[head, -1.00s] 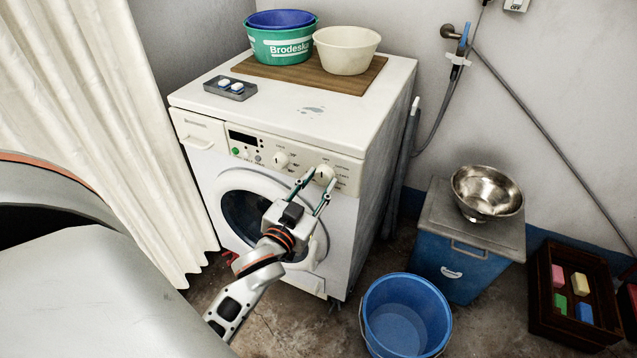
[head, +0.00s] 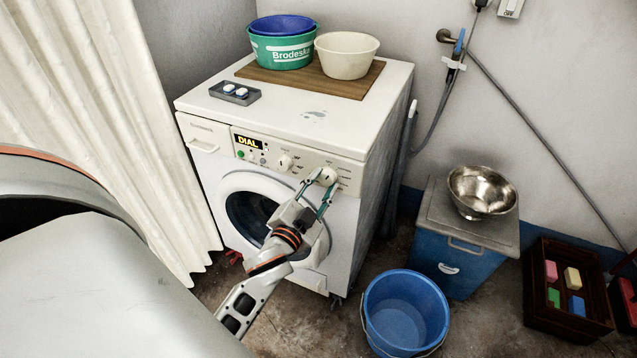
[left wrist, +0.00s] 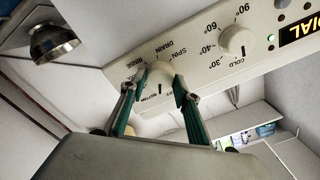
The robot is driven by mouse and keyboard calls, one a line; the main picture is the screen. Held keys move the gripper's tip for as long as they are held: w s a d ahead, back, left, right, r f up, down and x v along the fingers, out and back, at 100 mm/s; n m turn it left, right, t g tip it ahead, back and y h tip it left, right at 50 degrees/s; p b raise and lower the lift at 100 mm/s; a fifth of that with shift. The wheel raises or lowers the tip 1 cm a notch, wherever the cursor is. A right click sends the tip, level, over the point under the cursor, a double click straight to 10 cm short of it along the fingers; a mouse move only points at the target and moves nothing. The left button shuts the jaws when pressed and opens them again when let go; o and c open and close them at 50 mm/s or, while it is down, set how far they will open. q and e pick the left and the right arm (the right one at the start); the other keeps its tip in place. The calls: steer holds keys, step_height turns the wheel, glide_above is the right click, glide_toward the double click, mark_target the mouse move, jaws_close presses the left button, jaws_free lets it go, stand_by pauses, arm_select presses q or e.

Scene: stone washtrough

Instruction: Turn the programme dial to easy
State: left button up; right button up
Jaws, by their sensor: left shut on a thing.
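The programme dial (head: 328,175) is the white right-hand knob on the washing machine (head: 345,237). In the left wrist view the dial (left wrist: 159,73) has printed labels around it, including rinse, drain and spin. I cannot make out "easy", and the fingers hide part of the ring. My left gripper (head: 325,181) is shut on the dial, with one green-and-grey finger on each side of it. The display (head: 248,142) is lit and reads "DIAL". My right gripper is not in view.
A temperature knob (left wrist: 237,40) sits beside the programme dial, between it and the display. The round door (head: 252,212) lies below the panel. A blue bucket (head: 405,312) stands on the floor at the right. A curtain (head: 120,130) hangs at the left.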

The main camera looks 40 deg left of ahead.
arm_select(q)
steer(key=shift+r+m+p, duration=0.25)
steer(key=shift+m+p, duration=0.05)
steer(key=shift+m, duration=0.6)
steer(key=m, duration=0.3)
steer(key=shift+f+m+p, duration=0.1)
steer(key=shift+m+p, duration=0.25)
steer(key=shift+m, duration=0.85)
steer(key=shift+f+m, duration=0.1)
steer(key=shift+m, duration=1.5)
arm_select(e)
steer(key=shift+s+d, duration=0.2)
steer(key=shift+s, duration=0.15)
arm_select(q)
steer(key=o, duration=1.1)
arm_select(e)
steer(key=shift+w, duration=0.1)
